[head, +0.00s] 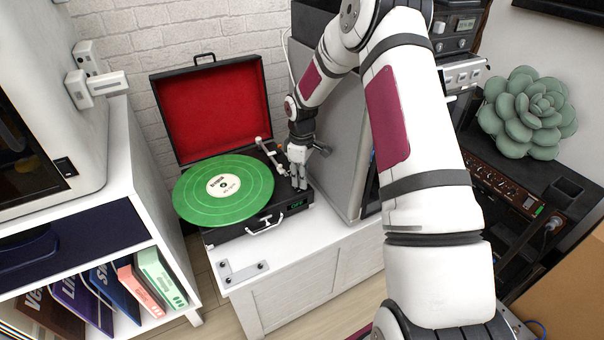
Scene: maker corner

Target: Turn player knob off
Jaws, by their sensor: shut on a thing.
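The record player (247,231) is an open black case with a red-lined lid (214,108), standing on a white cabinet. A green record (206,205) lies on its turntable. The white tonearm (268,153) is at the right of the record. My gripper (299,186) points down at the player's right front corner. Its fingers are shut on the player knob, which they hide. A small display with green lettering (297,206) shows on the front face just below the fingers; its lettering is too small to read surely.
A white shelf with record sleeves (160,276) is at the left. A metal bracket (244,271) lies on the cabinet's front left. A green succulent (527,112) stands at the right.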

